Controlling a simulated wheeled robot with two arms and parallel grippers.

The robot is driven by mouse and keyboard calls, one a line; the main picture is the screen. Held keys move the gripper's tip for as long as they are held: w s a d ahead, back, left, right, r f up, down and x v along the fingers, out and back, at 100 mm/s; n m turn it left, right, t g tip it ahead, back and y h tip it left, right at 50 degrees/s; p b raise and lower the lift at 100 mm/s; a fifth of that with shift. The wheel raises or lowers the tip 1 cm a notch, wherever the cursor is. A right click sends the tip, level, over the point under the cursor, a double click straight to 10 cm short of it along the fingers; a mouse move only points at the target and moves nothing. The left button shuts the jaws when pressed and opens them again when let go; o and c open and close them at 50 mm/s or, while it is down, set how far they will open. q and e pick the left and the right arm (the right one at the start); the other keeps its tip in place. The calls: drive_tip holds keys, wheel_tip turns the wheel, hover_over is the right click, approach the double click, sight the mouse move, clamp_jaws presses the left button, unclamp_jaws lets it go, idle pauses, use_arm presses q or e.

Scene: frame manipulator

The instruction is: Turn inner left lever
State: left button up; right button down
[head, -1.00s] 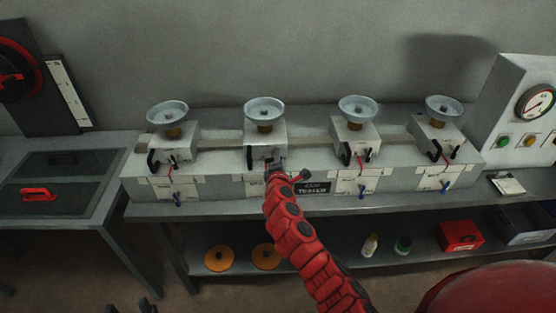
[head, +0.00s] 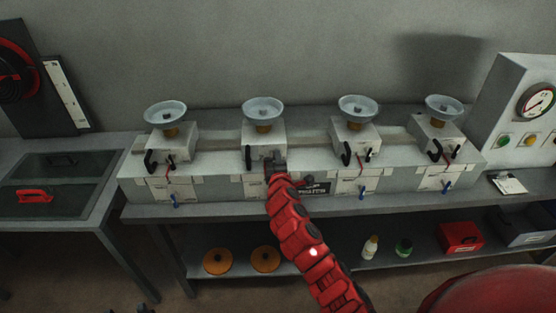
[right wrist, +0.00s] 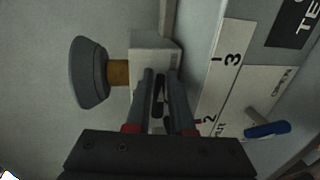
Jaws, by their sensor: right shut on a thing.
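The inner left unit (head: 264,135) is a grey box with a pale dish (head: 263,108) on top, second from the left in the head view. A black curved handle (head: 249,155) stands upright on the left of its front. My right gripper (head: 276,163) is at the right of that front and hides the small lever there. In the right wrist view, my right gripper (right wrist: 163,95) has its two fingers closed about a small dark lever (right wrist: 158,96). A blue-tipped lever (right wrist: 268,130) lies beside it, apart from the fingers. Dark tips, perhaps my left gripper (head: 144,309), show at the bottom edge.
Similar units stand on the bench at the far left (head: 172,138), inner right (head: 356,133) and far right (head: 439,132). A gauge panel (head: 525,108) is at right. The lower shelf holds orange discs (head: 218,261), bottles and a red box (head: 460,236).

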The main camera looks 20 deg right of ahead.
drive_tip(key=c, duration=1.1)
unclamp_jaws()
drive_tip(key=b+v, duration=0.1)
drive_tip(key=v, duration=1.6)
drive_tip(key=shift+s, duration=0.2)
